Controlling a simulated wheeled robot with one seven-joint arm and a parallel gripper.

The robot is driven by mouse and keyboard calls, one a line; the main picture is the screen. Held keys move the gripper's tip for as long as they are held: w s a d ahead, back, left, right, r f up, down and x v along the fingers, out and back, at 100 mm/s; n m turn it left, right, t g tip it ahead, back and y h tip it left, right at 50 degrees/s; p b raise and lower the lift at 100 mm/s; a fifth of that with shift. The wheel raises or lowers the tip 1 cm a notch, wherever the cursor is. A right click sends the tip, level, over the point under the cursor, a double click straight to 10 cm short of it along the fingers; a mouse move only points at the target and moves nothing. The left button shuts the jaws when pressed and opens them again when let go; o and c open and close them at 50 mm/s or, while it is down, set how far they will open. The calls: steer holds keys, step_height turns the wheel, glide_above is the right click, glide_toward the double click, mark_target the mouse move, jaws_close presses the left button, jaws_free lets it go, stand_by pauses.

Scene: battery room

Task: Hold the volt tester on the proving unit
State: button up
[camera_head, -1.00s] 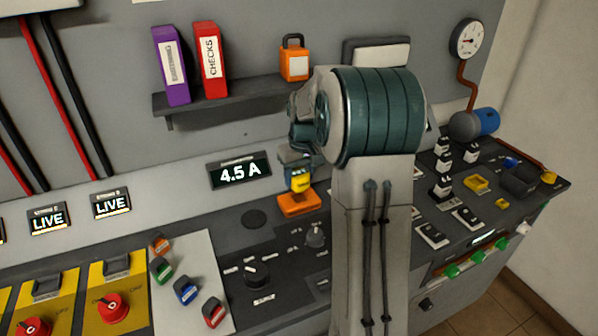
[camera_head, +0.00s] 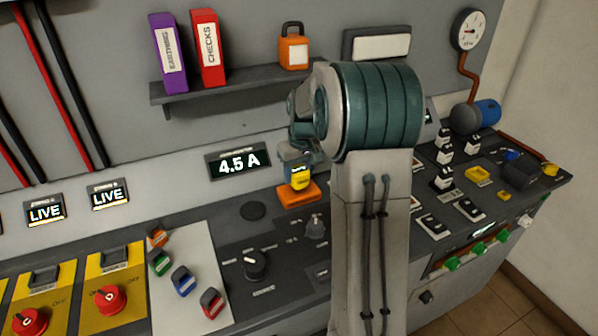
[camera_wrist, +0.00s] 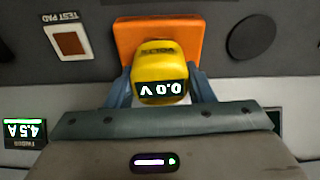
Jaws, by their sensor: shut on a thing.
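The volt tester (camera_head: 300,179) is a small yellow body. In the wrist view the tester (camera_wrist: 160,70) has a dark display reading 0.0 V. My gripper (camera_head: 298,168) is shut on it, with a finger on either side in the wrist view (camera_wrist: 160,92). The proving unit, seemingly the orange block (camera_head: 297,195), sits on the panel directly under the tester. It also shows behind the tester in the wrist view (camera_wrist: 128,40). The tester's lower end is at or just above the block; I cannot tell whether they touch.
A test pad (camera_wrist: 68,43) and a dark round disc (camera_wrist: 251,37) flank the block. The feeder display (camera_head: 239,163) reads 4.5 A. A shelf (camera_head: 240,84) with binders and an orange padlock is above. Coloured tags and red switches lie left; several small blocks stand right.

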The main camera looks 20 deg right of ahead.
steer(key=shift+f+b, duration=0.3)
steer(key=shift+f, duration=0.3)
stand_by(1.1)
steer(key=shift+r+p, duration=2.65)
steer(key=shift+r, duration=1)
